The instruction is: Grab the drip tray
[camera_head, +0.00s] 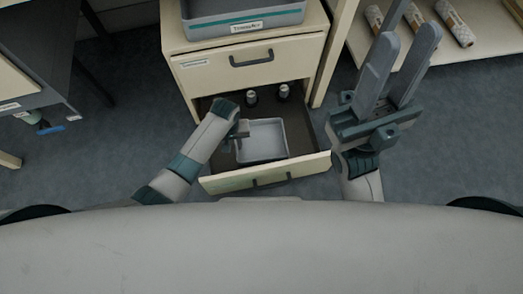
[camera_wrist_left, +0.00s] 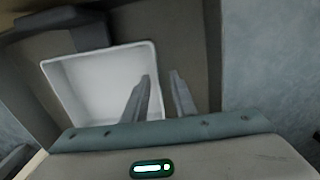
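The drip tray is a shallow, pale grey-white rectangular tray (camera_head: 265,143) lying in the open lower drawer (camera_head: 215,184). It also shows in the left wrist view (camera_wrist_left: 88,85), with nothing visible inside it. My left gripper (camera_head: 241,132) is at the tray's left side in the head view. In the left wrist view its fingers (camera_wrist_left: 160,90) are apart, one over the tray's inside and one beyond its wall. Whether they touch the wall cannot be told. My right gripper (camera_head: 398,58) is open and empty, raised right of the drawer.
Two small dark bottles (camera_head: 252,97) (camera_head: 284,91) stand at the drawer's back. A grey bin (camera_head: 243,25) sits on the cabinet above a closed drawer (camera_head: 250,66). Rolls (camera_head: 454,22) lie on a shelf at right. A dark table stands at left.

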